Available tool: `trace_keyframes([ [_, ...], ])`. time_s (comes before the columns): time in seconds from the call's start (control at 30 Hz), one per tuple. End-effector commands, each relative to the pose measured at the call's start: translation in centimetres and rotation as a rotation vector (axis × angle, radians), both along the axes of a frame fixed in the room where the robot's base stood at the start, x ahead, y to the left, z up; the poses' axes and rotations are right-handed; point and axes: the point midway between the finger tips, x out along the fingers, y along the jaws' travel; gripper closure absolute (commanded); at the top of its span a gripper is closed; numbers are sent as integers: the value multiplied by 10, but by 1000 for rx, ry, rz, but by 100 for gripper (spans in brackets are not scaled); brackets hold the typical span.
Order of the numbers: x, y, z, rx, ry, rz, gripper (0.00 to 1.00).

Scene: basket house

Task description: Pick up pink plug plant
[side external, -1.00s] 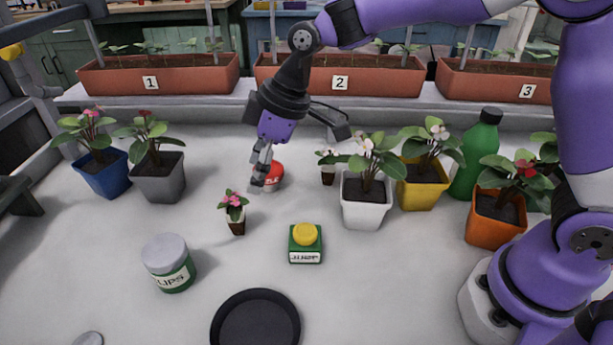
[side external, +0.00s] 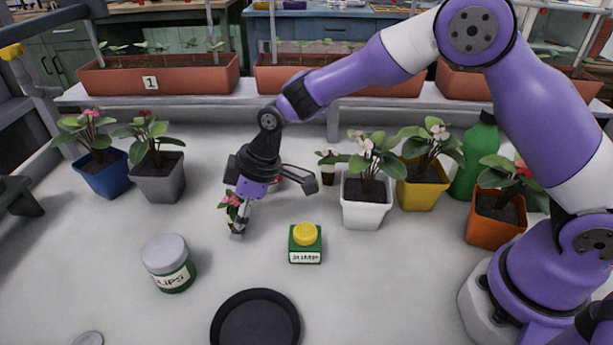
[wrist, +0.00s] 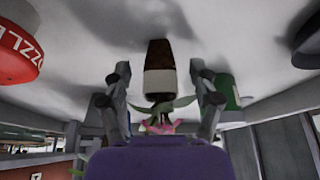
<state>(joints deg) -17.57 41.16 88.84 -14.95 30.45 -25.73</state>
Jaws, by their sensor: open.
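The pink plug plant (side external: 228,203) has pink flowers, green leaves and a small dark plug. In the side view my gripper (side external: 238,231) is down at it and hides most of it. In the wrist view the plug plant (wrist: 158,82) lies between the two fingers of my gripper (wrist: 162,85), with its brown and white plug pointing away and its flowers close to the palm. The fingers are open, one on each side of it. I cannot tell whether either finger touches it.
A green box with a yellow top (side external: 305,245) stands to the right. A jar (side external: 168,264) is front left and a black dish (side external: 255,320) is in front. Potted plants stand left and right behind, including a white pot (side external: 366,203). A small white-flowered plug plant (side external: 328,172) is behind right.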

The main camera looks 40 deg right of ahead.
Motion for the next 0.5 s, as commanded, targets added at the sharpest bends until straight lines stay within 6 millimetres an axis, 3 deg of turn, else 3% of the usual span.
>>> trace_keyframes([
  [0.03, 0, 0, 0, 0, 0, 0, 29],
  [0.07, 0, 0, 0, 0, 0, 0, 39],
  [0.1, 0, 0, 0, 0, 0, 0, 59],
  [0.2, 0, 0, 0, -1, 1, 0, 88],
  [0.5, -1, 0, 0, -1, 2, -1, 90],
])
